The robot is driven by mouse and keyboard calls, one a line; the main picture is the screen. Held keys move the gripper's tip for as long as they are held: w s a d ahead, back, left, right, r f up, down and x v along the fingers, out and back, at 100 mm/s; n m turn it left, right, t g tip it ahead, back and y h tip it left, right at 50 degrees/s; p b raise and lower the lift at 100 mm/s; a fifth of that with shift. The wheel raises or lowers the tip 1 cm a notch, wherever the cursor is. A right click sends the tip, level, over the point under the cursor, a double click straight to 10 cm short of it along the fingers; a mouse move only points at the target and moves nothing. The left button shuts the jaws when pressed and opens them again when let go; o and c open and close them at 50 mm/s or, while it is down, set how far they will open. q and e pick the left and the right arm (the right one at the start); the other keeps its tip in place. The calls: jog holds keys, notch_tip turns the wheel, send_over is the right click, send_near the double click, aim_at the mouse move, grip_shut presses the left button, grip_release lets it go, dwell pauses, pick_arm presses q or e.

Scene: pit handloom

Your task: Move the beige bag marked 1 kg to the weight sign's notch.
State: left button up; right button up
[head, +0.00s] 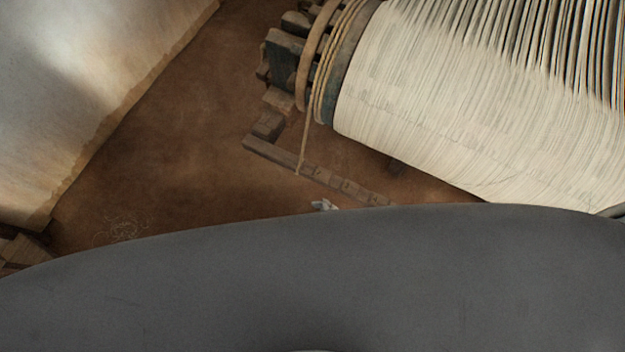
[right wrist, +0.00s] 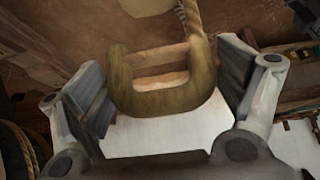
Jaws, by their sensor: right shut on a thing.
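A twisted rope (right wrist: 188,15) runs up from the hook's right arm. A rounded beige thing (right wrist: 140,4) is cut off by the top edge; it may be the bag, but no 1 kg mark shows. In the head view only a small pale tip, probably of my right gripper (head: 324,205), shows above my grey body. A wooden bar with notches (head: 345,186) lies just beyond it. No weight sign can be read. My left gripper is out of view.
The loom's roll of pale warp threads (head: 430,110) fills the upper right, with wooden blocks (head: 283,50) at its left end. A cord (head: 304,140) hangs from it to the bar. A pale cloth sheet (head: 80,90) is at left. Bare brown floor (head: 190,140) lies between.

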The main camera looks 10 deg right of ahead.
jog(key=shift+w+a, duration=0.1)
jog(key=shift+w, duration=0.1)
jog(key=shift+w+d+b, duration=0.4)
jog(key=shift+w+d, duration=0.05)
jog(key=shift+w, duration=0.1)
jog(key=shift+w+d, duration=0.15)
jog(key=shift+w, duration=0.1)
jog(key=shift+w+d+b, duration=1.55)
jog(key=shift+w+b, duration=0.1)
jog(key=shift+w, duration=0.7)
jog(key=b, duration=0.5)
send_over(336, 178)
jog(key=s, duration=0.1)
jog(key=shift+s+a+f, duration=0.1)
jog(key=shift+a+f, duration=0.1)
jog(key=shift+f, duration=0.25)
jog(key=shift+d+f, duration=0.1)
jog(key=shift+f, duration=0.05)
jog(key=shift+f+b, duration=0.3)
jog(key=shift+f, duration=0.3)
jog(key=shift+f, duration=0.35)
